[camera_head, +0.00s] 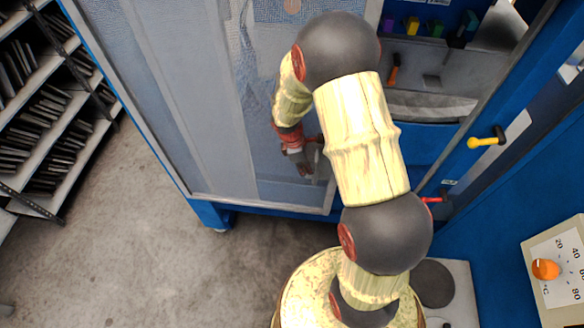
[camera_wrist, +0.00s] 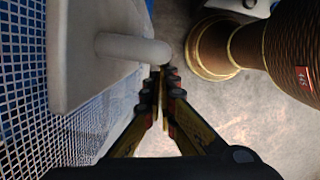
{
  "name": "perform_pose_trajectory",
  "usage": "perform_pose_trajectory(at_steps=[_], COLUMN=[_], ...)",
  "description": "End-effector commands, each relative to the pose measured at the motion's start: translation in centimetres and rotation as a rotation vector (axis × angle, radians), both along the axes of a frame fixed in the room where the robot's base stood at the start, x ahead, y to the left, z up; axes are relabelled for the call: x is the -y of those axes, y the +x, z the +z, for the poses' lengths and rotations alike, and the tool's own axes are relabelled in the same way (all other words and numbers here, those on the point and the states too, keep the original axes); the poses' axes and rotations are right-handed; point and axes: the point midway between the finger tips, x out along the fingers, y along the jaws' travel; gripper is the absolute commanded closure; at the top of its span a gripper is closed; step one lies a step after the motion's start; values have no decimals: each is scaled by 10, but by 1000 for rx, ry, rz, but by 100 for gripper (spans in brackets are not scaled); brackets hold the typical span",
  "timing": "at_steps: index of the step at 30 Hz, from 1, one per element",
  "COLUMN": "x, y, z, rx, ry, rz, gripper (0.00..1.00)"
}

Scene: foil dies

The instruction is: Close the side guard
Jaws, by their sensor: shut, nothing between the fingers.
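The side guard (camera_head: 180,90) is a grey-framed mesh panel on the blue machine, in the left and middle of the head view. To its right the machine's opening is uncovered. A pale grey handle (camera_wrist: 135,48) stands out from the guard's frame in the wrist view. The handle (camera_head: 318,163) shows only in part in the head view, beside my gripper (camera_head: 303,165). In the wrist view my gripper (camera_wrist: 165,75) is shut and empty, its fingertips close to the handle's end. I cannot tell whether they touch it. My arm hides part of the guard's right side.
Inside the opening are a grey bed (camera_head: 430,105) and an orange-handled tool (camera_head: 395,70). A yellow-handled lever (camera_head: 487,140) and a dial panel with an orange knob (camera_head: 545,268) are at right. A shelf rack (camera_head: 45,120) stands far left. Bare floor (camera_head: 130,240) lies in front.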

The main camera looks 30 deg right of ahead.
Motion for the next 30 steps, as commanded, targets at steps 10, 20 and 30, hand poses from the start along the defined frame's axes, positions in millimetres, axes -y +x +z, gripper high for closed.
perform_pose_trajectory(at_steps=[10,20,30], x=[93,185,258], y=[-74,-147,-202], z=[1,2,2], rx=[-1,-2,-1], ry=[0,1,0], rz=[-8,-9,-4], gripper=[100,100,100])
